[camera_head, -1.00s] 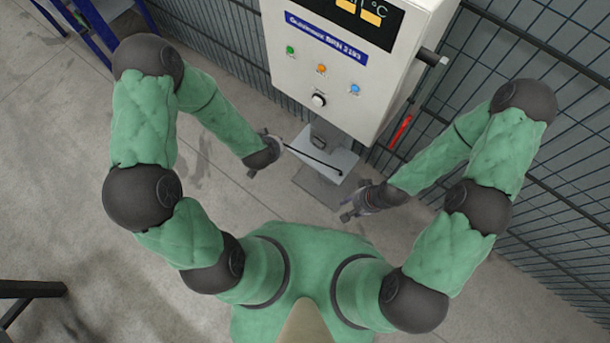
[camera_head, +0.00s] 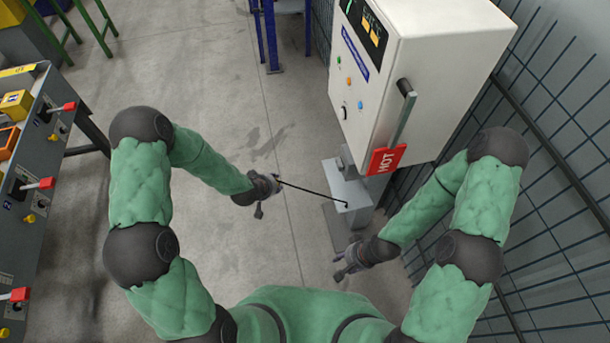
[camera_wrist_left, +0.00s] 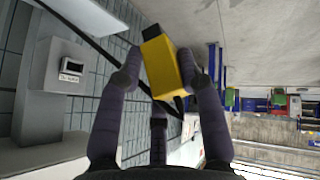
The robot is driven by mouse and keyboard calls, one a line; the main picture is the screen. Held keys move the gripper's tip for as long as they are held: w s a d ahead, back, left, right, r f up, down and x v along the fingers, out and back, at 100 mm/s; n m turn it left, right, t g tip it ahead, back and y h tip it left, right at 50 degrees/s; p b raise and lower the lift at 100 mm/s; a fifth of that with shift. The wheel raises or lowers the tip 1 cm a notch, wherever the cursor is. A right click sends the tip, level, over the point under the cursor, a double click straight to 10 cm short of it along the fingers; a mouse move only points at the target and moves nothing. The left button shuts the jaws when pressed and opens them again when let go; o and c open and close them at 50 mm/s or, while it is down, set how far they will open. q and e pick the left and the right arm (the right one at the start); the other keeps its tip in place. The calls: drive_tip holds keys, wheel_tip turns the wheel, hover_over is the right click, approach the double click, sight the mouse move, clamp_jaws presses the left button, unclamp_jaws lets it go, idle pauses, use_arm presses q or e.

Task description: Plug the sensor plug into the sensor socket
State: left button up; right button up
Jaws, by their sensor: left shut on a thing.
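The sensor plug, a yellow block (camera_wrist_left: 162,66) with a black end (camera_wrist_left: 152,33), is held between the fingers of my left gripper (camera_wrist_left: 160,72) in the left wrist view. In the head view my left gripper (camera_head: 268,193) is left of the cabinet's stand, and the plug is too small to make out. A thin black cable (camera_head: 312,192) runs from the gripper to the stand's grey shelf (camera_head: 350,190). My right gripper (camera_head: 342,266) is empty in front of the stand, its fingers apart.
A grey bench (camera_head: 60,150) with red-handled levers and yellow parts is at the left edge. The floor between (camera_head: 245,90) is open.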

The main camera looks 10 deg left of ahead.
use_arm(q)
drive_tip(key=w+d+f+n+t+h+b, duration=0.3)
drive_tip(key=w+d+n+t+h, duration=0.3)
drive_tip(key=w+d+h, duration=0.2)
drive_tip(key=shift+d+f+n+t+h, duration=0.3)
drive_tip(key=shift+d+h, duration=0.2)
drive_tip(key=shift+d, duration=0.75)
drive_tip(key=shift+w+d+b, duration=0.3)
drive_tip(key=shift+d+b, duration=0.05)
drive_tip(key=shift+d, duration=0.6)
drive_tip(key=shift+w+d+b, duration=0.25)
drive_tip(key=shift+d+b, duration=0.05)
drive_tip(key=shift+d, duration=0.6)
drive_tip(key=shift+w+d+b, duration=0.3)
drive_tip(key=shift+d+b, duration=0.05)
drive_tip(key=shift+d, duration=0.6)
drive_tip(key=shift+b, duration=0.55)
drive_tip(key=shift+w+d+b, duration=0.2)
drive_tip(key=shift+d, duration=0.45)
drive_tip(key=shift+w+d+b, duration=0.15)
drive_tip(key=shift+w+d, duration=0.05)
drive_tip(key=shift+d, duration=0.45)
